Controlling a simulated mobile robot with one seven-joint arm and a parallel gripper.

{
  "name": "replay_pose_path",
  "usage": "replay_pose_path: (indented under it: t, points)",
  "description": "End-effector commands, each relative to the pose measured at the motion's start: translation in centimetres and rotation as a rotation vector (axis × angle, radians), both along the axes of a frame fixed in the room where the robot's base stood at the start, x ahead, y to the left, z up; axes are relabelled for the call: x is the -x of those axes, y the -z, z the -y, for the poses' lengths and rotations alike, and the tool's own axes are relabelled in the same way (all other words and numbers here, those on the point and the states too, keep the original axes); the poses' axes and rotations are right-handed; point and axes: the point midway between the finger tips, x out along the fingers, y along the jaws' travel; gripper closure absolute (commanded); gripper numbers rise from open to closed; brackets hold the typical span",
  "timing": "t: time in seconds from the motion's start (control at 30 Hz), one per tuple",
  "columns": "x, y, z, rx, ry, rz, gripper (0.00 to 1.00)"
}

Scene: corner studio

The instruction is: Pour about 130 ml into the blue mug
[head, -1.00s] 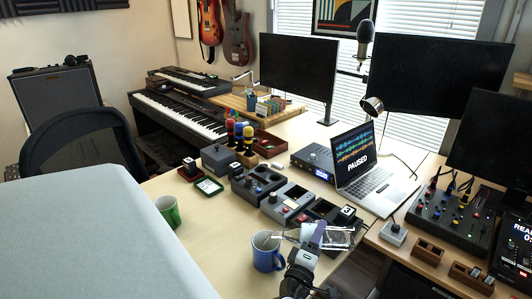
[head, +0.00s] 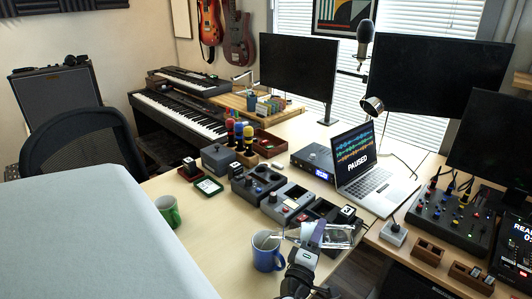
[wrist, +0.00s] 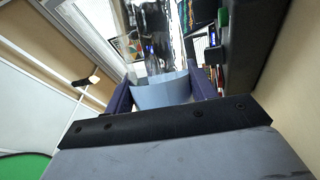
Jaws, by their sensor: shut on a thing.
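The blue mug (head: 266,256) stands upright on the desk near the front, in the head view. A clear container (head: 338,236), bottle- or carafe-like, lies tilted almost level in my gripper (head: 316,236). Its narrow end points left, over or close to the mug's rim. My gripper is shut on it, just right of the mug. In the wrist view clear material (wrist: 155,50) shows beyond a pale blue curved surface between the fingers. A thin pale line shows at the mug's opening; I cannot tell whether it is liquid. The level inside the mug is not readable.
A green mug (head: 169,213) stands to the left on the desk. Grey control boxes (head: 289,203) lie behind the blue mug, and an open laptop (head: 376,180) stands farther right. A pale blue surface (head: 90,240) fills the front left. Bare desk (head: 215,230) lies between the mugs.

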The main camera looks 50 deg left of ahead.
Motion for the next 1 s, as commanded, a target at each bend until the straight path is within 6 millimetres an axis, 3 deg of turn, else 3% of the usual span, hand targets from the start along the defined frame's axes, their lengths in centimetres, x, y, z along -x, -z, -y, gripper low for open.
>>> replay_pose_path:
  t: [1.0]
  points:
    - [0.04, -0.51, -0.04, 0.024, 0.000, 0.027, 0.76]
